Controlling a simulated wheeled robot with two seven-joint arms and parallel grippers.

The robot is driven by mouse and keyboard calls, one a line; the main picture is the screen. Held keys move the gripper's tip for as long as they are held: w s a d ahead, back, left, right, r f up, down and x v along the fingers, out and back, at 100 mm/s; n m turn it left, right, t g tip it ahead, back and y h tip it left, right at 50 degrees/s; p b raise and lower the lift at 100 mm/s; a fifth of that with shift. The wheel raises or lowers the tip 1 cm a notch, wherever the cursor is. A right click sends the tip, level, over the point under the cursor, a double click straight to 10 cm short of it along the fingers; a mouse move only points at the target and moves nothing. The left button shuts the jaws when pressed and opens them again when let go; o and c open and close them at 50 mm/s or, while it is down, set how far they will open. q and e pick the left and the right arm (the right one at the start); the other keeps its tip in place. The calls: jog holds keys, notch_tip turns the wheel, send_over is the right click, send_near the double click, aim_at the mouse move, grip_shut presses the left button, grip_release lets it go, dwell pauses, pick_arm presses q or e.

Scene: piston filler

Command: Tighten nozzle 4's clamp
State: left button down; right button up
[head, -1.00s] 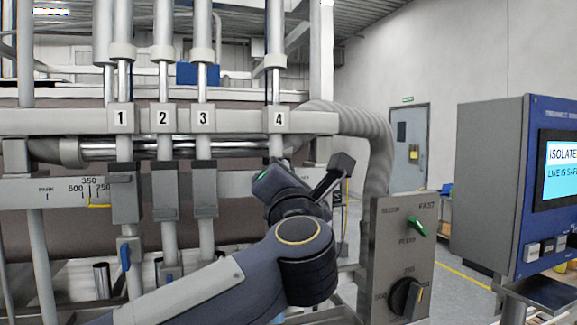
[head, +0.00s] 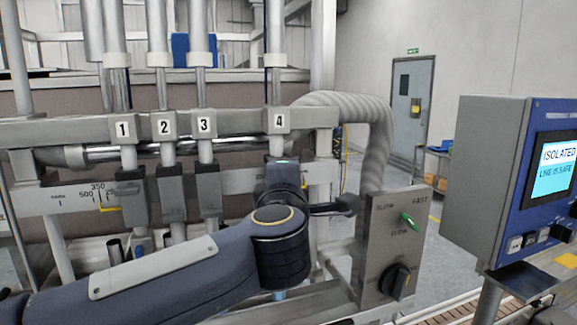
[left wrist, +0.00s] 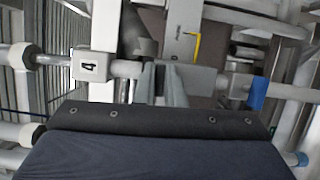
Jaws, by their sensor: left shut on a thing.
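Nozzle 4 shows its number block (head: 278,122) on the cross rail in the head view. The block also shows in the left wrist view (left wrist: 88,67). Nozzle 4's clamp (left wrist: 204,81) is a grey block on the nozzle tube in the left wrist view; my arm mostly hides it in the head view. My left gripper (left wrist: 164,76) has its fingers at the number-block side of this clamp and is shut on part of it. The fingers hide the gripped part. My right gripper is in neither view.
Nozzle clamps 1 (head: 128,197), 2 (head: 170,198) and 3 (head: 208,190) stand left of my arm. A control plate (head: 392,250) with a green lever and black knob is close on the right. Further right, a blue panel's screen (head: 556,170) reads ISOLATED.

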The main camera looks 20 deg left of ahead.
pick_arm(q)
jog(key=shift+m, duration=0.4)
jog(key=c, duration=1.5)
grip_release()
jog(key=b+v, duration=0.1)
jog(key=v, duration=0.7)
jog(key=shift+b, duration=0.35)
